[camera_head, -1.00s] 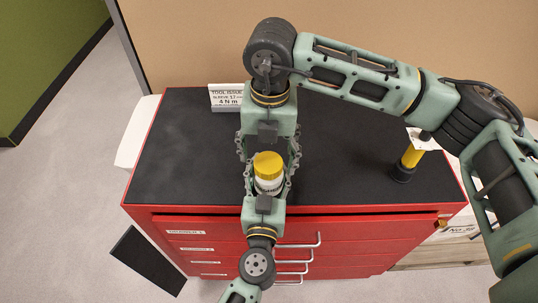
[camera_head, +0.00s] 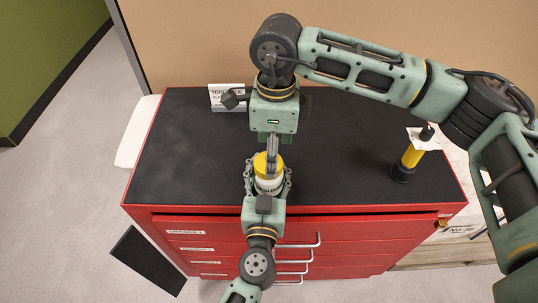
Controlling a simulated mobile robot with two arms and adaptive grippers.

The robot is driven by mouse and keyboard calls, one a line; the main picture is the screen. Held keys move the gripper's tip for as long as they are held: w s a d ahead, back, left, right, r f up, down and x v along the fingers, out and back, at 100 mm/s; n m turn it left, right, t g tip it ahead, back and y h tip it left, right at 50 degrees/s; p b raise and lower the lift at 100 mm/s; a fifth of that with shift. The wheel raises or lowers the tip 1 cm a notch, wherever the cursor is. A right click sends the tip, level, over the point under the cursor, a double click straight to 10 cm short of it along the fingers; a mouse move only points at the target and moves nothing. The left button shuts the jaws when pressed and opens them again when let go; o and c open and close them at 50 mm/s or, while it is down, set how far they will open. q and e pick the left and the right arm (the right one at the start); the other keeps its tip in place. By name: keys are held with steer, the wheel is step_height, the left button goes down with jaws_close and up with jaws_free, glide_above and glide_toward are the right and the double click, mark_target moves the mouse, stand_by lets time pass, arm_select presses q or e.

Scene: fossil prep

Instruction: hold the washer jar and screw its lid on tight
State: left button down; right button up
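The washer jar (camera_head: 268,184) is white with a dark-printed label and stands upright near the cabinet's front edge. A yellow lid (camera_head: 260,166) sits on its top; whether it is tight cannot be seen. My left gripper (camera_head: 268,181) comes in from the front, with one finger on each side of the jar, and looks shut on it. My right gripper (camera_head: 272,157) reaches in from behind at the lid. It is seen edge-on, its fingers lined up in front of the lid and partly covering it, so the gap between them is hidden.
The red drawer cabinet (camera_head: 240,225) has a black top (camera_head: 190,140), clear on the left. A yellow tool with a black base (camera_head: 410,158) stands at the right.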

mark_target(259, 162)
arm_select(q)
steer(key=shift+f, duration=0.15)
arm_select(e)
steer(key=shift+f, duration=1.75)
steer(key=shift+s, duration=0.2)
jaws_close()
